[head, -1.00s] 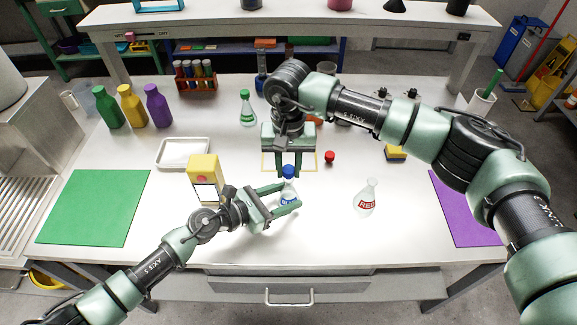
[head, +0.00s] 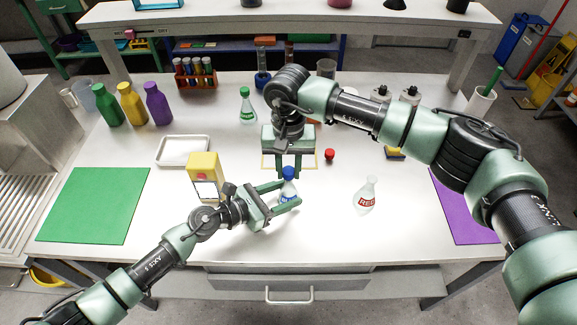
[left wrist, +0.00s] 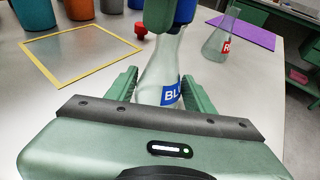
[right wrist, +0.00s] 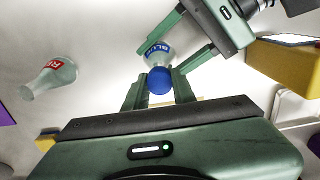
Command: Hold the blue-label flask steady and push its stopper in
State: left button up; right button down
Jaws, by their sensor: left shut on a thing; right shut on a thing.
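The blue-label flask (head: 288,190) stands upright on the table. It also shows in the left wrist view (left wrist: 158,75) with its blue label facing the camera. My left gripper (head: 285,197) is shut on the flask's body from the left. My right gripper (head: 288,172) comes from above and is shut on the blue stopper (right wrist: 158,80). The stopper is at the flask's mouth; how deep it sits I cannot tell. In the left wrist view a right finger partly hides the stopper (left wrist: 185,12).
A red-label flask (head: 367,195) stands to the right, with a red stopper (head: 329,155) lying behind. A yellow box (head: 206,178) stands close to my left gripper. A yellow square outline (head: 264,164) lies behind the flask.

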pick_arm(q)
jog(key=shift+s+f, duration=0.1)
jog(key=shift+f, duration=0.05)
pick_arm(e)
jog(key=shift+f, duration=0.3)
jog(key=c, duration=1.1)
grip_release()
jog(key=shift+r, duration=0.1)
jog(key=shift+r, duration=2.45)
pick_arm(q)
jog(key=o, duration=1.1)
jog(key=shift+c, duration=0.2)
